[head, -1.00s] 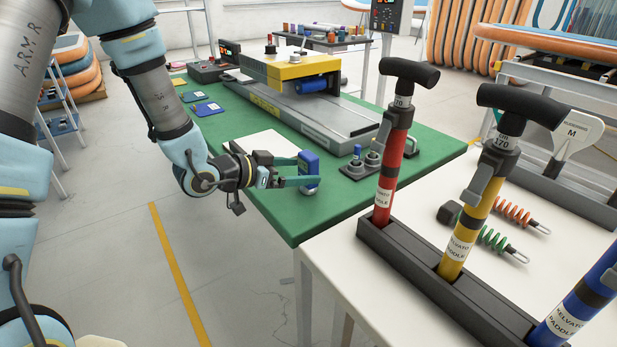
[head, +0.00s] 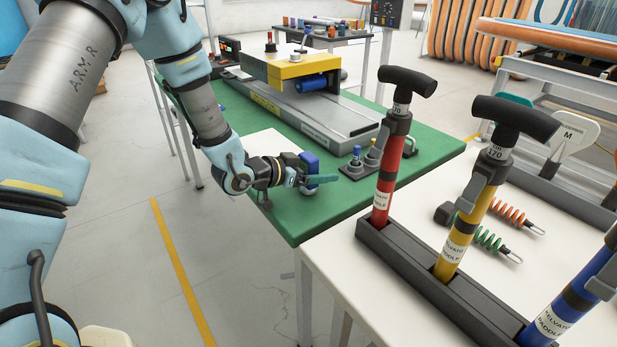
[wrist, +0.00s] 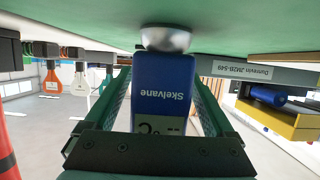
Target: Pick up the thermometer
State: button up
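The thermometer (head: 309,163) is a blue handheld unit labelled "Skelvane" with a grey °C display. It stands upright on a round silver end on the green table, near its front edge. In the wrist view the thermometer (wrist: 163,88) appears upside down, between the two teal fingers. My gripper (head: 322,177) reaches in from the left at low height, one finger passing in front of the thermometer. In the wrist view my gripper (wrist: 163,80) looks open around it, with narrow gaps beside the body. The far finger is mostly hidden in the head view.
A small dark holder with knobs (head: 360,165) stands just right of the thermometer. Behind is a grey and yellow bench machine (head: 300,110). Red (head: 391,165), yellow (head: 463,225) and blue (head: 570,305) pumps stand in a black rack on the white table at right.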

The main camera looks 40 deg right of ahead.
grip_shut()
dwell(0.5)
jog(key=shift+r, duration=0.2)
